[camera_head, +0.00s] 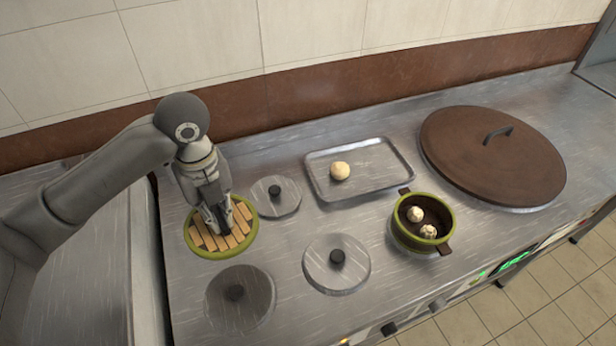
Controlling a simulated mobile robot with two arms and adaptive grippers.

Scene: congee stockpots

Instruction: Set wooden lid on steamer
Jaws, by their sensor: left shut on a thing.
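The wooden lid (207,241) is round with light slats and a green rim. It is at the left of the steel counter, under my left gripper (225,229). My left gripper points down and is shut on the lid near its middle; its fingers hide the part they grip. My right gripper is not in view.
A metal tray (397,186) with one dough ball (340,171) lies behind the steamer. Steel lids with black knobs (337,271) lie between the wooden lid and steamer. A large brown lid (470,150) is at the right. The counter's front edge runs below the steamer.

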